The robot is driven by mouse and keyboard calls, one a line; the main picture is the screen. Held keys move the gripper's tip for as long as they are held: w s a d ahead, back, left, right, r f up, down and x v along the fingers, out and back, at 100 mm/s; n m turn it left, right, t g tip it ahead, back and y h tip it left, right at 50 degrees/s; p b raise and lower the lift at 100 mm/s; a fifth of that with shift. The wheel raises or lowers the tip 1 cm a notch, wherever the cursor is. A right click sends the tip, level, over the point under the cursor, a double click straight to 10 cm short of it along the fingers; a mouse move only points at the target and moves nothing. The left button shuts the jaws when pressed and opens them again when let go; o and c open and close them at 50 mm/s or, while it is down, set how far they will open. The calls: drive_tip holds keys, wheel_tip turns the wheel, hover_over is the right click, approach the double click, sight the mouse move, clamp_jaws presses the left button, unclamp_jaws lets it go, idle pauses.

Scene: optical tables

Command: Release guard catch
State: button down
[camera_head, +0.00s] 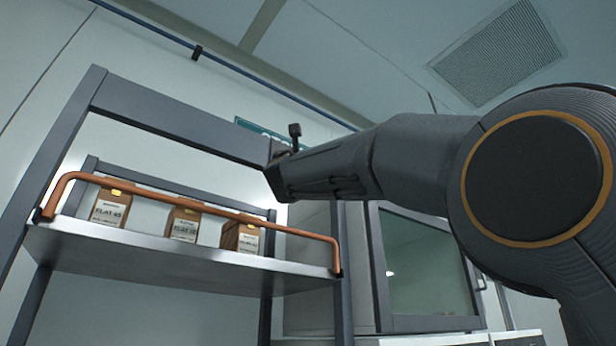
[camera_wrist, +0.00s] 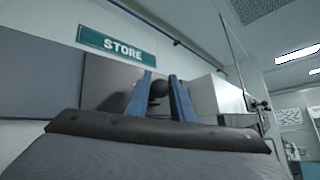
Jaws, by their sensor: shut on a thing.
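In the wrist view my gripper (camera_wrist: 160,84) has two blue fingers, shut on a dark round knob (camera_wrist: 158,90), which appears to be the guard catch. A dark grey panel lies behind it. In the head view my arm's end is in front of the rack's upper right corner and hides the fingers and the knob. The copper-coloured guard rail (camera_head: 200,207) runs along the front of the metal shelf (camera_head: 150,252), below and left of my arm's end. It stands raised above the shelf edge.
Three brown labelled boxes, at left (camera_head: 111,207), middle (camera_head: 184,222) and right (camera_head: 240,236), stand behind the rail. The rack's grey top beam (camera_head: 180,125) runs above them. A glass-fronted cabinet (camera_head: 425,265) stands to the right. A green STORE sign (camera_wrist: 118,46) is on the wall.

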drive_tip(key=shift+w+d+n+g+y+b, duration=0.85)
drive_tip(key=shift+n+y+b, duration=0.85)
drive_tip(key=shift+y, duration=2.35)
drive_tip(key=shift+w+d+n+g+y+b, duration=0.2)
drive_tip(key=shift+d+n+g+y+b, duration=0.4)
drive_tip(key=shift+n+g+y+b, duration=2.3)
drive_tip(key=shift+w+d+n+t+y, duration=0.55)
drive_tip(key=shift+d+n+t+y, duration=0.35)
drive_tip(key=shift+y, duration=4.35)
drive_tip(key=shift+a+n+g, duration=0.25)
drive_tip(key=shift+n+g, duration=0.05)
drive_tip(key=shift+g, duration=0.05)
drive_tip(key=c, duration=1.6)
unclamp_jaws()
drive_tip(key=shift+o, duration=0.2)
drive_tip(key=shift+f, duration=0.1)
